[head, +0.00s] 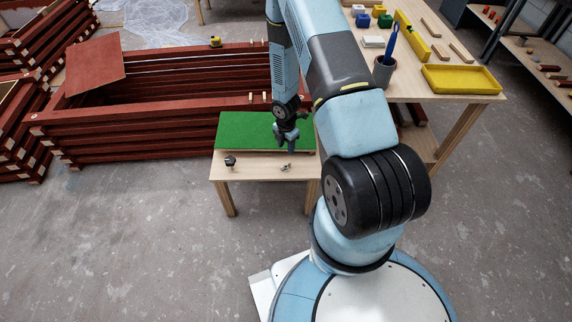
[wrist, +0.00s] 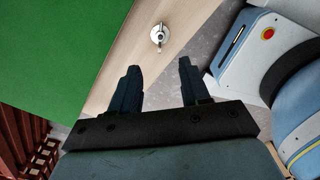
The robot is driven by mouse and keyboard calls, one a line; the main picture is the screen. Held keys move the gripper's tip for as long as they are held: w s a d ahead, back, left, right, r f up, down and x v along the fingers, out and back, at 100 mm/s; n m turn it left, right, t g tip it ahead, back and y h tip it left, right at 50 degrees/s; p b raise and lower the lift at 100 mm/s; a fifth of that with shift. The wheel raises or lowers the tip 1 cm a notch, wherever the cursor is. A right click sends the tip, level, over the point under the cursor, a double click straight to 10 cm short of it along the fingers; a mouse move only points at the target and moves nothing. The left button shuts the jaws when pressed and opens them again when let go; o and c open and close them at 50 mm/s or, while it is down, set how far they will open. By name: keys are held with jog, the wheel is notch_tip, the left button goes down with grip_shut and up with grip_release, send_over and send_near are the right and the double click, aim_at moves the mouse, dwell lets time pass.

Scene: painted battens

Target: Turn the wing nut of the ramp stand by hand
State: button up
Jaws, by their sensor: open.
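The wing nut (head: 286,167) is a small silver piece on the front part of the low wooden stand (head: 255,172). In the wrist view the wing nut (wrist: 159,36) shows a round base and a small wing, just beyond my fingertips and roughly in line with the gap between them. A green sloping board (head: 238,130) covers the back of the stand; it fills the left of the wrist view (wrist: 60,60). My gripper (head: 289,148) points down over the stand, behind the wing nut. In the wrist view my gripper (wrist: 159,68) is open, with nothing between its fingers.
A small dark knob (head: 230,161) stands left of the wing nut. Stacked red battens (head: 150,139) lie behind and left. A table with a yellow tray (head: 461,78) and a grey cup (head: 384,72) stands right. The floor before the stand is clear.

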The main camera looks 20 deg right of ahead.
aim_at(286, 166)
notch_tip(286, 166, down, 13)
jog(key=shift+r, duration=0.1)
dwell(0.5)
grip_shut()
dwell(0.4)
